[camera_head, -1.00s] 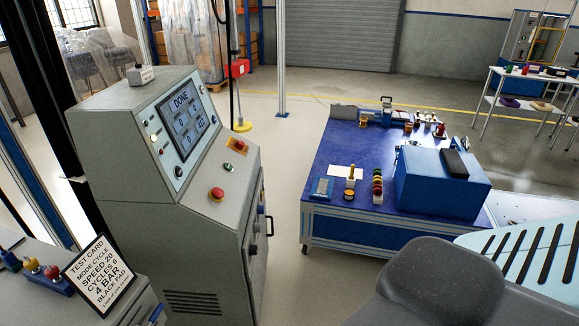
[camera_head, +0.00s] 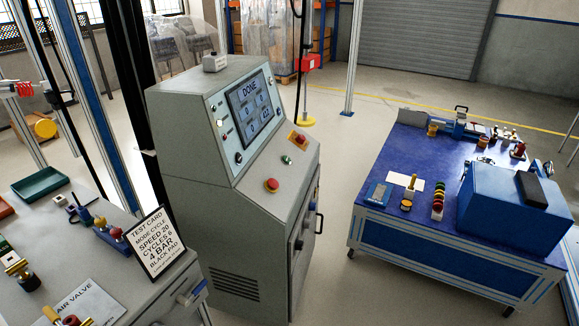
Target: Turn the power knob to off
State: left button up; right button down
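The grey control console (camera_head: 190,150) stands upright in the middle of the view. Its screen (camera_head: 250,115) reads DONE. A small dark knob (camera_head: 239,157) sits at the lower left below the screen, and another dark knob (camera_head: 299,244) sits on the console's front face. I cannot read labels, so I cannot tell which one is the power knob or how it is set. The sloped panel carries a red mushroom button (camera_head: 272,184), a green button (camera_head: 286,160) and a red switch on a yellow plate (camera_head: 298,138). Neither of my grippers is in view.
A grey bench with a test card (camera_head: 150,243), coloured valves (camera_head: 108,232) and a green tray (camera_head: 40,184) stands at the left. A blue-topped cart (camera_head: 385,150) with a blue box (camera_head: 510,208) stands at the right. Bare floor lies between console and cart.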

aim_at(300, 139)
jog(key=i+l, duration=0.3)
jog(key=i+l+u, duration=0.1)
jog(key=i+l, duration=0.15)
jog(key=l, duration=0.25)
jog(key=i+l, duration=0.25)
jog(key=l, duration=0.15)
jog(key=i+l+u, duration=0.1)
jog(key=i+l, duration=0.45)
jog(key=l, duration=0.3)
jog(key=j+u, duration=0.05)
